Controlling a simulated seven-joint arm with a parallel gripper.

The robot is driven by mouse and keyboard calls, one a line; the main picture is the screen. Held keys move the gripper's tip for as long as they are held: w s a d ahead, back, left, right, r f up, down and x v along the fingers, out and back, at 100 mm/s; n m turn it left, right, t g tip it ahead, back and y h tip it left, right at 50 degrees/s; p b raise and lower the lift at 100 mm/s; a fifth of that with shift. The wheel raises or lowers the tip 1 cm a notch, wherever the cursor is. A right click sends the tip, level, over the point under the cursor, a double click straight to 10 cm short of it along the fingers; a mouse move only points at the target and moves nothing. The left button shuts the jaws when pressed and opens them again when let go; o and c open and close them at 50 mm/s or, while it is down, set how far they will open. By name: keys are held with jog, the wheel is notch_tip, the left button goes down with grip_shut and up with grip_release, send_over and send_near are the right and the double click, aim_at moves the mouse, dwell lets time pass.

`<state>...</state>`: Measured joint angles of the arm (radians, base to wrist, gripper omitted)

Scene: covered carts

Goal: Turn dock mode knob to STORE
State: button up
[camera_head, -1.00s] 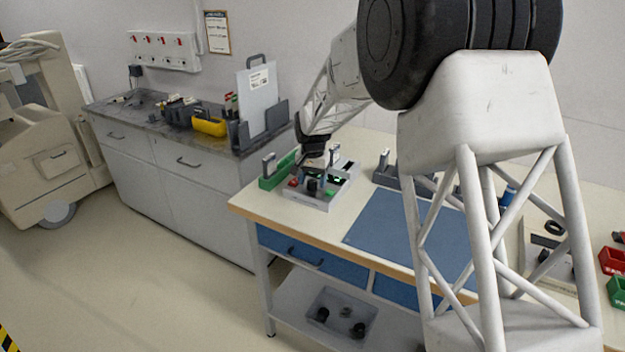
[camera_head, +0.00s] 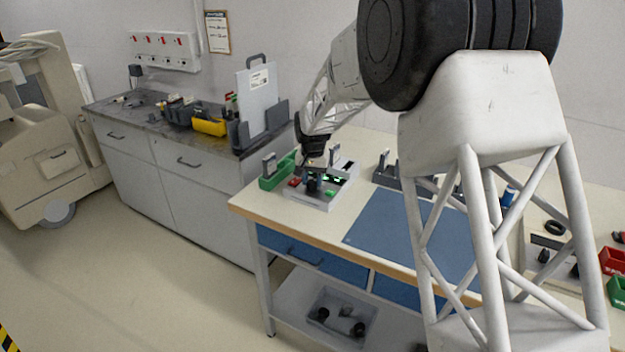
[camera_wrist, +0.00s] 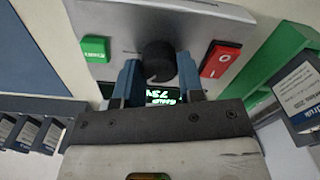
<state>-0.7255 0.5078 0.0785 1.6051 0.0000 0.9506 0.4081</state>
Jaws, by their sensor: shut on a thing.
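The dock unit is a light grey box (camera_head: 322,196) on the bench top. In the wrist view its panel (camera_wrist: 125,22) shows a round black knob (camera_wrist: 158,58) between a green button (camera_wrist: 96,48) and a red rocker switch (camera_wrist: 220,60). My gripper (camera_wrist: 159,70) has its two blue fingers on either side of the knob and is shut on it. A small lit green display (camera_wrist: 161,96) shows partly between the fingers; its text is not clearly readable. The knob's position marks cannot be read. In the head view the knob (camera_head: 312,185) shows small below my wrist.
A green holder (camera_head: 272,180) with a labelled grey piece stands just left of the unit. A grey rack (camera_head: 387,176) with labelled pieces stands to the right, behind a blue mat (camera_head: 400,238). The grey counter (camera_head: 155,120) stands at the left.

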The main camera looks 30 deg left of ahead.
aim_at(312, 180)
jog(key=n, duration=0.3)
jog(key=shift+n, duration=2.3)
jog(key=o, duration=0.9)
jog(key=shift+r, duration=0.1)
jog(key=shift+r, duration=3.85)
